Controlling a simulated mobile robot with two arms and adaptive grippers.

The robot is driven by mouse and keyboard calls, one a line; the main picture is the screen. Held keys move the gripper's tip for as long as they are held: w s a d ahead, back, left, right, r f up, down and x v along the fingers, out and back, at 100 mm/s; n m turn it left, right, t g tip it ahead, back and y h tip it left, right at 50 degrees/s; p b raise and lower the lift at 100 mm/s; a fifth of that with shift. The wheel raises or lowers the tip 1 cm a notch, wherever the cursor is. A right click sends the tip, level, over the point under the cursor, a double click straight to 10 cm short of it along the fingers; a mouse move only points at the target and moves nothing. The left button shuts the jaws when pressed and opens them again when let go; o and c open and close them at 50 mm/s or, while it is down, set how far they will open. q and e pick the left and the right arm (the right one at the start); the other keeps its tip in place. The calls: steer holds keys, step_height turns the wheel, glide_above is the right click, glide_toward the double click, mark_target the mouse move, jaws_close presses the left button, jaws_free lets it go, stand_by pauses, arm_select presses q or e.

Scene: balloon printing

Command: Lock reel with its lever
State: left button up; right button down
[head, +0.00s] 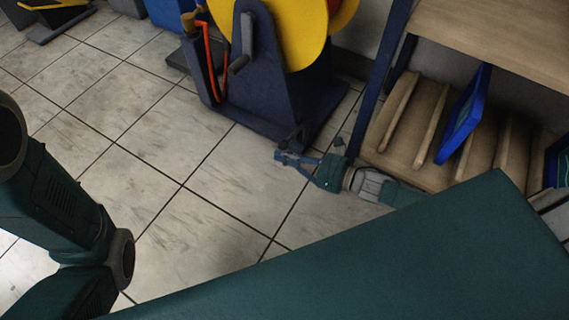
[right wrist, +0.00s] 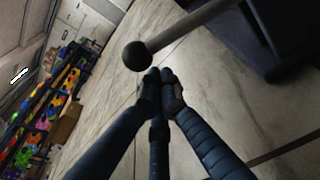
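The reel (head: 275,30) is a large yellow disc on a dark blue stand (head: 275,105) at the top middle of the head view. Its lever (right wrist: 195,30) shows in the right wrist view as a grey rod with a dark ball end, angled in from the top right. In the head view, the lever's dark knob (head: 283,145) seems to sit low by the stand's base. My right gripper (head: 285,158) is right beside it; its fingers (right wrist: 162,80) are drawn together, with nothing visible between them. The ball appears just past the fingertips; contact is unclear. My left gripper is out of view.
A wooden shelf unit (head: 490,40) with a blue frame and a tilted blue tray (head: 464,115) stands to the right, close to my right gripper. A crank handle (head: 241,50) juts from the reel. Tiled floor (head: 150,150) is clear to the left.

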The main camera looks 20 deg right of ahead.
steer(key=shift+s+d+r, duration=0.1)
steer(key=shift+d+r, duration=0.2)
steer(key=shift+r, duration=0.1)
